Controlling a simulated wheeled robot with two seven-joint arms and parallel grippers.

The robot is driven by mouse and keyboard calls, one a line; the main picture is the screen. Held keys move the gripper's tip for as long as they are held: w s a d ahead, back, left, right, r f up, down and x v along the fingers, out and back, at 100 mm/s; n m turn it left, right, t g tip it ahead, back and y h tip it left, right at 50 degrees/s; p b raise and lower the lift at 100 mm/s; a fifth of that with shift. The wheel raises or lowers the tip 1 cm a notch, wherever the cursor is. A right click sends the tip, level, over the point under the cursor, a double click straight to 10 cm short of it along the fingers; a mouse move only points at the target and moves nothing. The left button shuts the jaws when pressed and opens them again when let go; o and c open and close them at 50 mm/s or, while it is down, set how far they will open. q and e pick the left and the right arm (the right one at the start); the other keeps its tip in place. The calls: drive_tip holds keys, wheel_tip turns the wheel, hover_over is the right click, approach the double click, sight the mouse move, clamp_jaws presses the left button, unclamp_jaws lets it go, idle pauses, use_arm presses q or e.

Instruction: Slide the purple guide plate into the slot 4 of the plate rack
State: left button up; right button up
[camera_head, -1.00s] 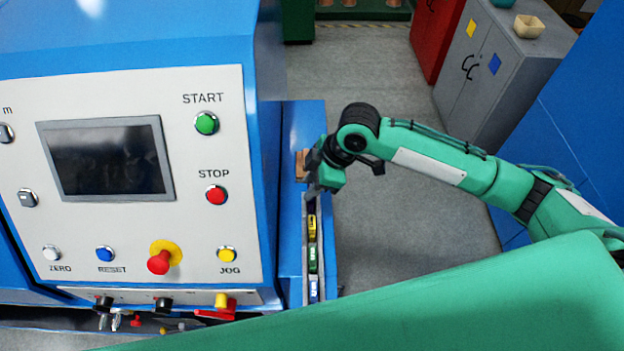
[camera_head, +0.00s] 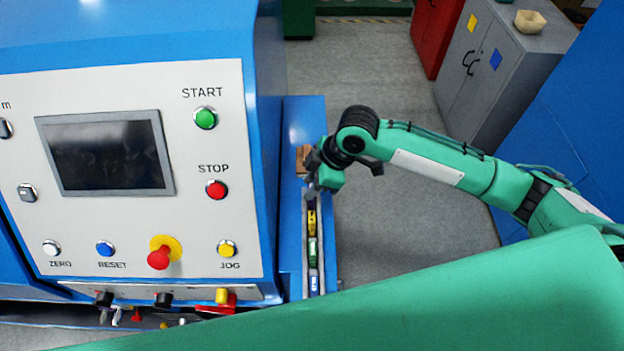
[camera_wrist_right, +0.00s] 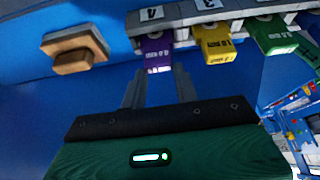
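The purple guide plate (camera_wrist_right: 157,54) hangs in the right wrist view under the rack label 4, with its upper end at that slot. How deep it sits I cannot tell. The plate rack (camera_wrist_right: 185,16) runs along the top of that view. My right gripper (camera_wrist_right: 159,72) has its two fingers apart, one on either side of the purple plate's near end, with a small gap visible on the right. In the head view my right gripper (camera_head: 314,180) is over the narrow blue rack housing (camera_head: 330,255) and hides the purple plate. My left gripper is out of view.
A yellow plate (camera_wrist_right: 213,45) and a green plate (camera_wrist_right: 277,38) sit in neighbouring slots. A wooden block (camera_wrist_right: 75,47) is on the blue wall to the left. The machine's control panel (camera_head: 130,230) stands left of the rack. Open floor lies to the right.

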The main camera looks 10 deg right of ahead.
drive_tip(key=o, duration=0.5)
drive_tip(key=shift+c, duration=0.2)
drive_tip(key=b+v, duration=0.4)
drive_tip(key=v, duration=0.9)
drive_tip(key=shift+d+r, duration=0.15)
drive_tip(key=shift+r, duration=0.2)
